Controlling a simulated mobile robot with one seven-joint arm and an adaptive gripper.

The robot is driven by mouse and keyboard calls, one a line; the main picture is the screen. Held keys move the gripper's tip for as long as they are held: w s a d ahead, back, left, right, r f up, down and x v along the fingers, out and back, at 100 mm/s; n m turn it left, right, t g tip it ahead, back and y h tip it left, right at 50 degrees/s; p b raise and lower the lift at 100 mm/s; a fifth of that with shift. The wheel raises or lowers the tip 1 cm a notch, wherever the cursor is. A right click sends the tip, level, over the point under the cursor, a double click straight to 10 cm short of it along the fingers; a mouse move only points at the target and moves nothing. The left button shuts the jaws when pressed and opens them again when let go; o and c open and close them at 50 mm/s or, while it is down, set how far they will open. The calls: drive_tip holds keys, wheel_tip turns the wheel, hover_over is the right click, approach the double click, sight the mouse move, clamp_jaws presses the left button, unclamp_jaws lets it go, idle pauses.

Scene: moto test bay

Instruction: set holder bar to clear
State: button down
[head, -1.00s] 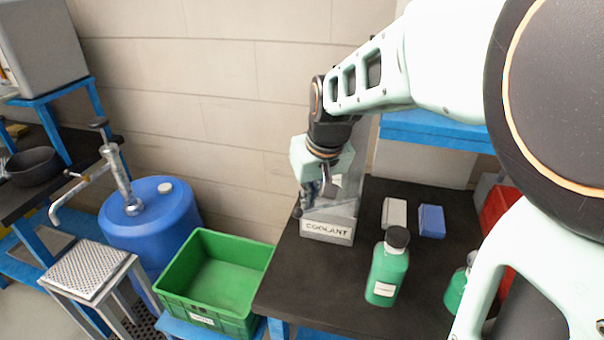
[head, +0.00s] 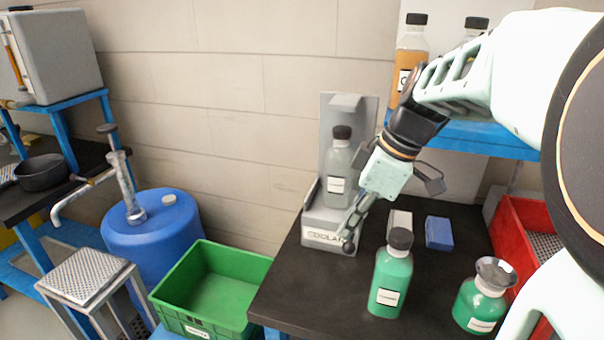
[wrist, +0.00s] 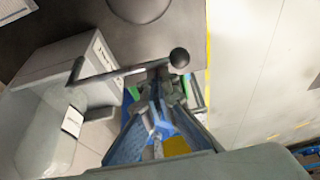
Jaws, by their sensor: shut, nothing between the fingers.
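The grey holder (head: 318,240) with a COOLANT label stands at the back left of the dark bench, with a grey dark-capped bottle (head: 338,178) upright in it. In the wrist view its dark bar (wrist: 125,73) runs from a bent end at left to a ball knob (wrist: 180,58) at right. The knob also shows in the head view (head: 348,247) at the holder's front right corner. My gripper (head: 352,232) is shut and empty beside that corner. In the wrist view its fingertips (wrist: 158,88) are close to the bar; contact cannot be told.
A green bottle (head: 390,275), a round green flask (head: 482,298), a white block (head: 400,222) and a blue block (head: 439,232) stand right of the holder. A red crate (head: 520,215) is at right. A green crate (head: 255,268) and blue drum (head: 150,235) are left of the bench.

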drive_tip(key=shift+s+d+n+g+b, duration=0.1)
drive_tip(key=shift+s+d+n+g, duration=0.1)
drive_tip(key=shift+d+n, duration=0.4)
drive_tip(key=shift+s+d+n+g+b, duration=0.15)
drive_tip(key=shift+d+n, duration=0.25)
drive_tip(key=shift+d, duration=0.4)
drive_tip(key=shift+s+d+n+g+b, duration=0.1)
drive_tip(key=shift+s+d+n+g, duration=0.1)
drive_tip(key=shift+d+n, duration=0.4)
drive_tip(key=shift+d, duration=0.2)
